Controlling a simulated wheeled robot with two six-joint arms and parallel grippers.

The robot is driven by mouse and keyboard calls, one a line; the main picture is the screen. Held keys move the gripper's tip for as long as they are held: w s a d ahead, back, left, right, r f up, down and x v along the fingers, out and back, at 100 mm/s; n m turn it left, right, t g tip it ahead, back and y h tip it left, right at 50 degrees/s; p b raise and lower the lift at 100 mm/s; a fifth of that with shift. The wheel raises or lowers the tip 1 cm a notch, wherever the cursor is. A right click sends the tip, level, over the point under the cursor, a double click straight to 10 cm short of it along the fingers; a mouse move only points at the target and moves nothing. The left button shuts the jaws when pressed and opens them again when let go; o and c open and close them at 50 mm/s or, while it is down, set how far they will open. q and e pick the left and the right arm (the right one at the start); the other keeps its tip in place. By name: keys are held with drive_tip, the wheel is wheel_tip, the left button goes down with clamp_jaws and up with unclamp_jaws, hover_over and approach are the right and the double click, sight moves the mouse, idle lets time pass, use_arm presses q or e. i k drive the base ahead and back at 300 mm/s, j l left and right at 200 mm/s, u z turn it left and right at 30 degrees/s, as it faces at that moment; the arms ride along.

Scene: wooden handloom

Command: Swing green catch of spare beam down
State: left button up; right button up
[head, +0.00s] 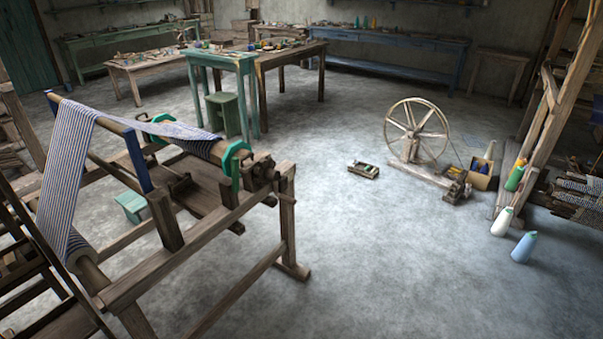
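A wooden loom frame (215,217) stands in the left foreground of the head view. Striped blue-and-white cloth (68,170) runs over its top and onto a beam (205,148). A green catch (236,158) curves around the near end of that beam, beside a dark gear-like part (262,172). A second green piece (157,121) sits near its far end, partly behind the cloth. Whether this is the spare beam, I cannot tell. Neither of my grippers is in view.
A spinning wheel (416,131) stands on the floor at right centre, with a small crate (362,170) nearby. Tables line the back.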

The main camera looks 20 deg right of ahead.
sight(235, 161)
drive_tip(key=l+z, duration=0.1)
drive_tip(key=z, duration=0.3)
drive_tip(key=i+z, duration=0.15)
drive_tip(key=z, duration=0.25)
drive_tip(key=l+z, duration=0.1)
drive_tip(key=z, duration=0.3)
drive_tip(key=i+z, duration=0.15)
drive_tip(key=z, duration=0.25)
drive_tip(key=i, duration=1.3)
drive_tip(key=i+u, duration=0.1)
drive_tip(key=i, duration=1.2)
drive_tip(key=i+l, duration=0.15)
drive_tip(key=i, duration=1.15)
drive_tip(key=u, duration=0.5)
drive_tip(key=i+u, duration=0.15)
drive_tip(key=u, duration=0.3)
drive_tip(key=l+u, duration=0.1)
drive_tip(key=u, duration=0.4)
drive_tip(key=l+u, duration=0.1)
drive_tip(key=u, duration=0.4)
drive_tip(key=i, duration=0.05)
